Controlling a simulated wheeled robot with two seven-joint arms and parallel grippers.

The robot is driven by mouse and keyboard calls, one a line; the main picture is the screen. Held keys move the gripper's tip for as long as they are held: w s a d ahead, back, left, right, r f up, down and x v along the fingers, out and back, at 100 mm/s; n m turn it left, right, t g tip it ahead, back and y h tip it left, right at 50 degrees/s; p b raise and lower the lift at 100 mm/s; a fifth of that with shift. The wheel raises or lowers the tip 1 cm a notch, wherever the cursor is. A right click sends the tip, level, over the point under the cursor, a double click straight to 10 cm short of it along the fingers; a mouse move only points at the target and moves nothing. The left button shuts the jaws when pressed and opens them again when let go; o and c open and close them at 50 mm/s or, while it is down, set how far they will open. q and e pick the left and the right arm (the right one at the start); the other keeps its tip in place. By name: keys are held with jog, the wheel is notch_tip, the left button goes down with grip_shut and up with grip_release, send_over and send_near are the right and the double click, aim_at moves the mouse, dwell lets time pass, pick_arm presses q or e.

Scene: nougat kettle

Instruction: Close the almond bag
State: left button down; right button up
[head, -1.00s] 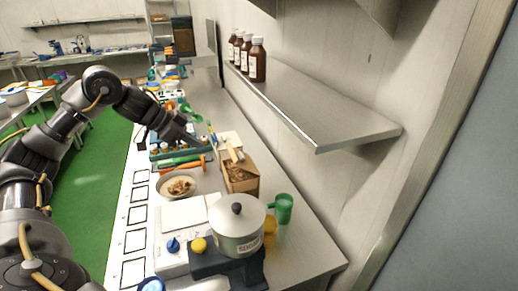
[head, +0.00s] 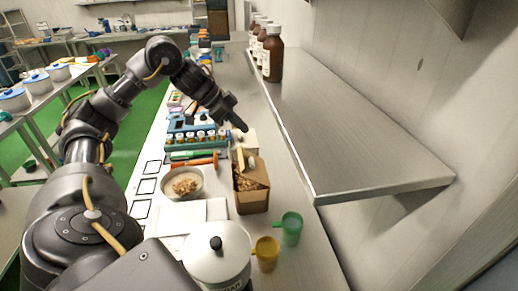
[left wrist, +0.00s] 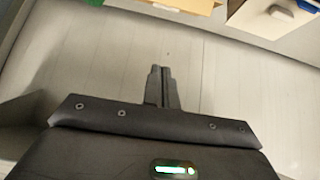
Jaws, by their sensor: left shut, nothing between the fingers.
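The almond bag (head: 252,201) is a brown paper-like container on the counter in the head view. Its top is open and brown almonds show inside, with a pale flap or strip standing at its back left edge. My left gripper (head: 243,128) is shut and empty, pointing down to the right, in line with the area just beyond the bag; it looks apart from the bag. In the left wrist view my shut fingers (left wrist: 160,75) point at a bare pale surface. My right gripper is not in view.
A bowl of nuts (head: 182,184) stands left of the bag. The lidded pot (head: 217,262), yellow cup (head: 266,253) and green cup (head: 290,228) are nearer. A blue rack of vials (head: 196,137) lies beyond. A metal shelf (head: 350,150) with brown bottles overhangs the right.

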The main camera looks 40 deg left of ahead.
pick_arm(q)
jog(key=p, duration=0.1)
send_over(251, 161)
jog(key=w+d, duration=0.1)
jog(key=w, duration=0.1)
notch_tip(251, 161, down, 8)
jog(key=shift+w+d+r, duration=0.1)
jog(key=shift+s+a+f, duration=0.4)
jog(key=shift+s+f, duration=0.3)
jog(key=shift+s, duration=0.05)
jog(key=shift+s+a+f+p, duration=0.3)
jog(key=shift+s+f, duration=0.05)
jog(key=shift+f, duration=0.35)
jog(key=shift+w, duration=0.1)
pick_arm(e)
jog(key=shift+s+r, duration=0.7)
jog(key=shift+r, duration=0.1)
